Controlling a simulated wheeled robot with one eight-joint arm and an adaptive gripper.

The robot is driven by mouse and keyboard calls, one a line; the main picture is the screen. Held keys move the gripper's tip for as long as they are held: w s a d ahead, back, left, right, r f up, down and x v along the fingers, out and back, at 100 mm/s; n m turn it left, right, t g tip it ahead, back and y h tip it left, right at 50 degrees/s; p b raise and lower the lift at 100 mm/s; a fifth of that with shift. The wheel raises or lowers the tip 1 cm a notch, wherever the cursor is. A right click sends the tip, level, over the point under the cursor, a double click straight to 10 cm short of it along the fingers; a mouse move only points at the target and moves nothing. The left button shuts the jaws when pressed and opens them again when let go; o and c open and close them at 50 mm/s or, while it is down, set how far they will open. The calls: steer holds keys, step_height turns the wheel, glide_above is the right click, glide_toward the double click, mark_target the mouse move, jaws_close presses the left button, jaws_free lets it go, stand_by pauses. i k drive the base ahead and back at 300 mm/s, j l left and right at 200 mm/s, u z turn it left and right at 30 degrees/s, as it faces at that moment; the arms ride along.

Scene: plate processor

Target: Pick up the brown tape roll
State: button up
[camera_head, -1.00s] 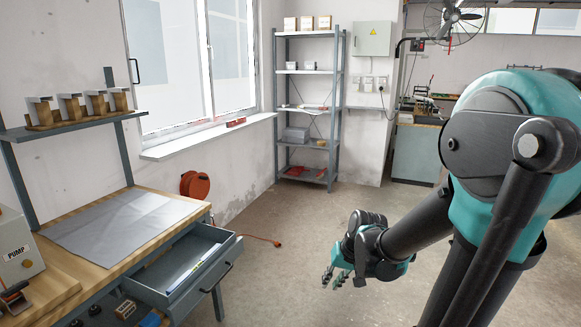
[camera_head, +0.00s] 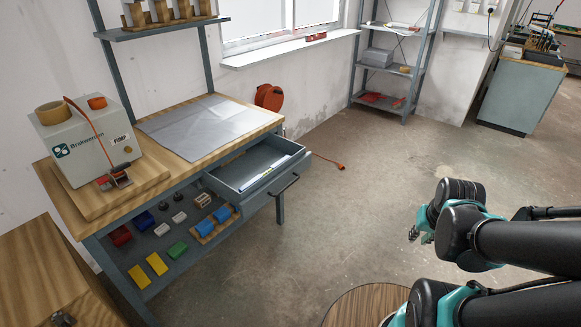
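The brown tape roll (camera_head: 53,113) lies on top of the white pump box (camera_head: 85,143), at the left end of the workbench. An orange roll-like piece (camera_head: 97,102) sits beside it on the same box. My gripper (camera_head: 420,236) is at the right of the view, over the open floor, far from the tape roll. Its fingers are small and partly hidden by the wrist, and nothing shows in them. I cannot tell how far they are apart.
A workbench (camera_head: 178,146) has an open drawer (camera_head: 258,168) jutting toward the room. Its lower shelf holds several coloured blocks. A wooden cabinet (camera_head: 45,265) stands at the lower left, and a round wooden top (camera_head: 350,308) at the bottom. The middle floor is clear.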

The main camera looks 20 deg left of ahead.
mark_target(56, 111)
steer(key=i+j, duration=0.1)
steer(key=j, duration=0.25)
steer(key=i+j+u, duration=0.1)
steer(key=j, duration=0.2)
steer(key=i+j+u, duration=0.1)
steer(key=j, duration=0.25)
steer(key=u, duration=1.8)
